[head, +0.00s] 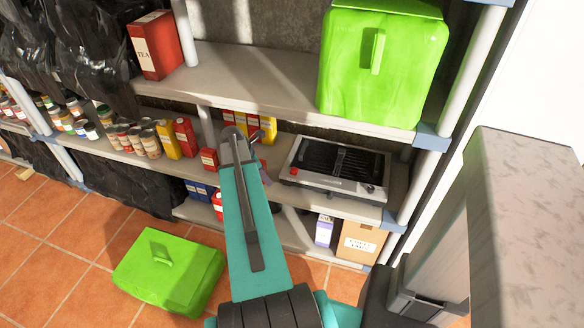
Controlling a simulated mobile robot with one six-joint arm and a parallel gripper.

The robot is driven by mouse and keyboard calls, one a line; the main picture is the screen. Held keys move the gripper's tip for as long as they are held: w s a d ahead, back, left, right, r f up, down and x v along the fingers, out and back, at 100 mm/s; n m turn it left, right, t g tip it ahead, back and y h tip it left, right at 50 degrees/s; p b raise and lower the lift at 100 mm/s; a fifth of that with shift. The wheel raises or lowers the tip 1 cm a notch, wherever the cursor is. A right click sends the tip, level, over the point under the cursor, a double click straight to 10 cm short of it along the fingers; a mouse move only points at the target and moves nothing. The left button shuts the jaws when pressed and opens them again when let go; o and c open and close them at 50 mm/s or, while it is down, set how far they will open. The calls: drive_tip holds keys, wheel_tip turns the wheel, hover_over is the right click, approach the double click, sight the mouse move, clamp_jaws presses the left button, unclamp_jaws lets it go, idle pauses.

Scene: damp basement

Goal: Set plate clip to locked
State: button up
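A silver and black grill appliance (338,168) sits on the middle shelf, right of my arm's end. Its dark ribbed plate faces up, and a narrow dark piece (340,160) runs across the middle of it. I cannot tell whether this piece is the plate clip, or how the clip is set. A small red part (293,171) shows at the appliance's left front corner. My gripper (262,168) is at the far end of the teal arm, left of the appliance and apart from it. It is small and mostly hidden behind the arm, so its fingers are unclear.
A large green bin (345,85) stands on the shelf above the appliance. Yellow and red boxes (268,128) stand left of it. Shelf posts (440,150) flank the right side. A green lidded box (160,275) lies on the tiled floor. A cardboard box (362,240) sits below.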

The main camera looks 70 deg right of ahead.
sight(294, 169)
drive_tip(key=s+d, duration=0.4)
drive_tip(key=s+d+p, duration=0.1)
drive_tip(key=s+d, duration=0.3)
drive_tip(key=d, duration=0.1)
drive_tip(key=shift+s+d+f+p, duration=0.1)
drive_tip(key=shift+f+p, duration=0.2)
drive_tip(key=shift+f, duration=0.3)
clamp_jaws()
